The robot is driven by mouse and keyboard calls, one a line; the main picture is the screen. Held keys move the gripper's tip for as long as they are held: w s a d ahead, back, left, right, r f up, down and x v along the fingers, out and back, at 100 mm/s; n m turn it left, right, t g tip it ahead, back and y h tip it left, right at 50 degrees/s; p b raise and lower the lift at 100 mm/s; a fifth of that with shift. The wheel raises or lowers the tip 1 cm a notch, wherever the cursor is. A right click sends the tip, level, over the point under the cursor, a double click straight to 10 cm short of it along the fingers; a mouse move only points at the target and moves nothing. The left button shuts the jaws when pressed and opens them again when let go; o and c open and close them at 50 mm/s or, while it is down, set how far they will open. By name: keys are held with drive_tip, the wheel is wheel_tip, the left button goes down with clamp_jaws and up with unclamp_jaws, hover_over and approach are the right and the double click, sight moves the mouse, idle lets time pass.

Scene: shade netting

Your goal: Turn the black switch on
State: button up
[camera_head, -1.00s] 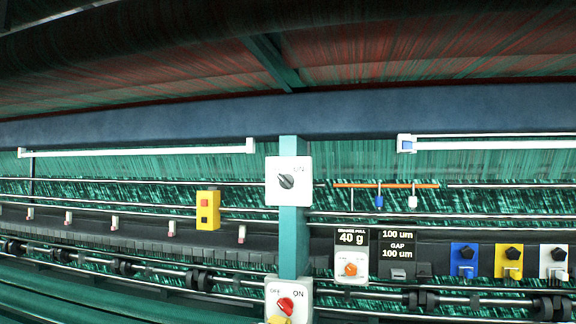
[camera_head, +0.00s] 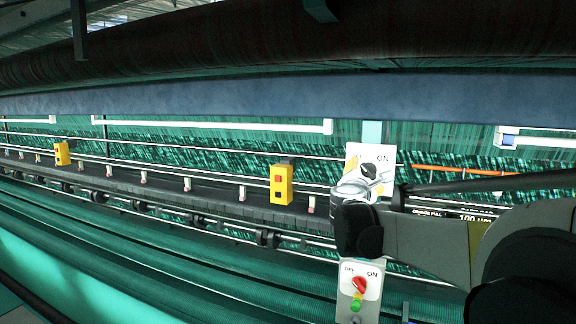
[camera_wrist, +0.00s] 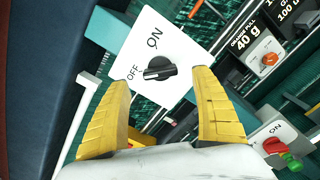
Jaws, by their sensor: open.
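The black switch (camera_wrist: 160,68) is a rotary knob on a white plate (camera_wrist: 180,41) marked OFF and ON. In the wrist view its pointer is turned toward the OFF side. My gripper (camera_wrist: 163,82) has its two yellow fingers spread apart, one on each side of the knob in the picture, with nothing between them. I cannot tell whether either finger touches the knob. In the head view the plate (camera_head: 354,158) is on the teal post, and my gripper (camera_head: 368,180) is in front of it, hiding part of the plate and knob.
Below is a second white box with a red switch (camera_head: 359,284), also in the wrist view (camera_wrist: 273,146). A yellow button box (camera_head: 281,186) is to the left. A panel with an orange knob (camera_wrist: 269,59) is nearby. A blue beam (camera_head: 230,103) runs above.

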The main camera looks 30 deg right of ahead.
sight(368, 172)
drive_tip(key=p+x, duration=0.1)
drive_tip(key=x, duration=0.4)
drive_tip(key=shift+w+d, duration=0.1)
drive_tip(key=shift+d, duration=0.05)
drive_tip(key=c, duration=1.2)
